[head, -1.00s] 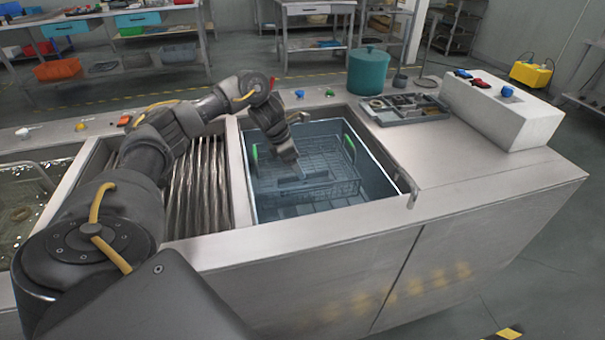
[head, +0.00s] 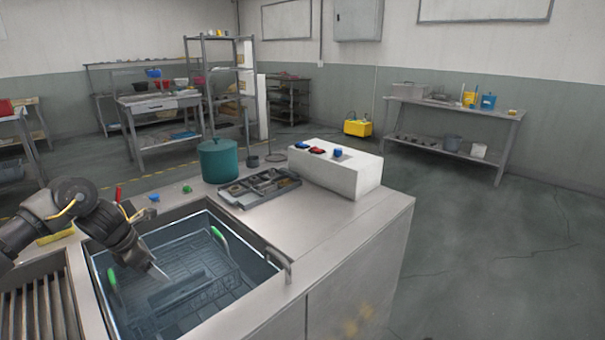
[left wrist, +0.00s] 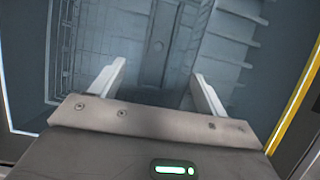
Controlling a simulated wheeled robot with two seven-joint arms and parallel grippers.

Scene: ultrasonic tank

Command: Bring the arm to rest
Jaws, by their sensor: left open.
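My left gripper (head: 158,272) hangs over the open tank (head: 272,262), pointing down at the wire basket (head: 222,264) inside it. In the left wrist view its two fingers (left wrist: 157,88) are spread apart with nothing between them. The basket, with green handles (head: 219,238), sits in the tank under bluish liquid. A grey bar-like part (left wrist: 158,45) lies below the fingers in the wrist view; I cannot tell what it is. I cannot tell whether the fingertips touch the liquid. My right gripper does not show.
On the counter behind the tank are a teal pot (head: 217,161), a grey parts tray (head: 233,197) and a white control box (head: 340,176) with coloured buttons. A ribbed metal bay (head: 38,300) lies left of the tank. The floor at the right is open.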

